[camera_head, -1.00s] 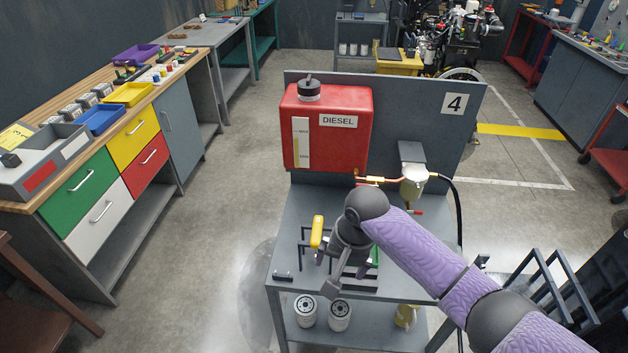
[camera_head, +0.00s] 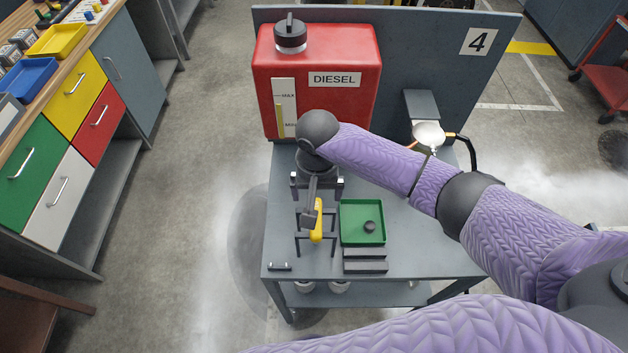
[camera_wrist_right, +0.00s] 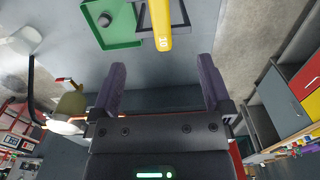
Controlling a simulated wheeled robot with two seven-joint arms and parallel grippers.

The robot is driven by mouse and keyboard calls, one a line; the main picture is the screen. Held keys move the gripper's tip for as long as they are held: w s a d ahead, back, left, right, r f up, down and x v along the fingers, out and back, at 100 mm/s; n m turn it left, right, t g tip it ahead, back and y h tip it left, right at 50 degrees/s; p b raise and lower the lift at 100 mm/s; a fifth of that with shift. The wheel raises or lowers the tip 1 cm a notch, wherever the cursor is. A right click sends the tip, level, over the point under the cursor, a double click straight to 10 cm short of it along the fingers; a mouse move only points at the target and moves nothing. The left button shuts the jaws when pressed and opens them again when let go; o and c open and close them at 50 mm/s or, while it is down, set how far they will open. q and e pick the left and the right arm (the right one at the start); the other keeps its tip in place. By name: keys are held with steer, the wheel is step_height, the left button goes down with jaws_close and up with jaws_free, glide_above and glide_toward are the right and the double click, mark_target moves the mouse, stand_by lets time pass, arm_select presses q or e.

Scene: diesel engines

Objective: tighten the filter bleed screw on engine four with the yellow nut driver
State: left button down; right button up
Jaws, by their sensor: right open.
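The yellow nut driver (camera_head: 317,233) sits in a small black rack (camera_head: 299,243) on the shelf of the engine-four stand. Its yellow handle, marked 10, also shows in the right wrist view (camera_wrist_right: 160,25), ahead of the fingers and between their lines. My right gripper (camera_head: 317,187) is open and empty just behind the driver, apart from it; its parted fingers show in the wrist view (camera_wrist_right: 160,82). My left gripper is out of view.
A green tray (camera_head: 348,226) with a dark round piece (camera_head: 370,227) lies right of the rack. Dark bars (camera_head: 365,267) lie in front of it. The red diesel tank (camera_head: 345,100) stands behind. A drawer bench (camera_head: 75,130) is at left, across clear floor.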

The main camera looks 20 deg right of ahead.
steer(key=b, duration=0.6)
glide_above(316, 206)
steer(key=s, duration=0.3)
steer(key=f, duration=0.5)
steer(key=shift+w+a+f, duration=0.15)
steer(key=shift+a+f, duration=0.15)
steer(key=shift+a, duration=0.05)
step_height(316, 206, down, 4)
steer(key=shift+f+b, duration=0.1)
steer(key=shift+b, duration=0.75)
steer(key=shift+f, duration=0.25)
steer(key=shift+r, duration=0.1)
steer(key=shift+p, duration=0.35)
steer(key=shift+c, duration=0.3)
jaws_close()
